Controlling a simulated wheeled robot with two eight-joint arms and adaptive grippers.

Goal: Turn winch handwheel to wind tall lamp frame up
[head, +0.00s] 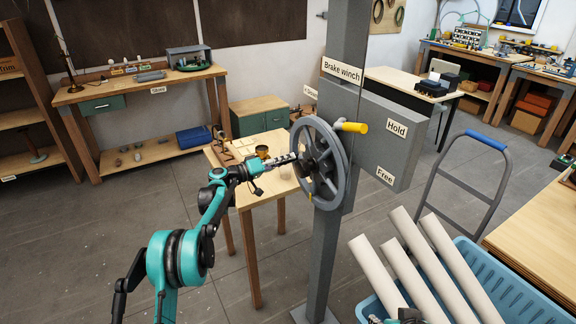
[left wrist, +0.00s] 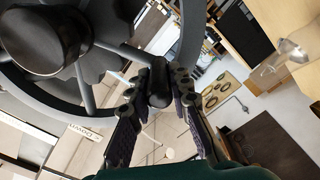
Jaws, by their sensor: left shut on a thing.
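The winch handwheel (head: 341,178) is a grey spoked wheel on the side of a tall grey post with a "Brake winch" sign (head: 341,71). A yellow-ended lever (head: 352,127) sticks out by its upper rim. My left gripper (head: 296,160) is at the wheel's left side. In the left wrist view its fingers are shut on a dark stubby grip (left wrist: 159,84) of the handwheel, beside the rim (left wrist: 190,42) and hub (left wrist: 42,38). The tall lamp frame cannot be made out. A small dark and teal part at the bottom edge may be my right gripper (head: 408,316).
A grey box (head: 377,135) on the post carries "Hold" and "Free" labels. A small wooden table (head: 262,193) stands behind my left arm. A blue crate (head: 497,280) with several pale tubes and a hand truck (head: 487,142) stand at the right.

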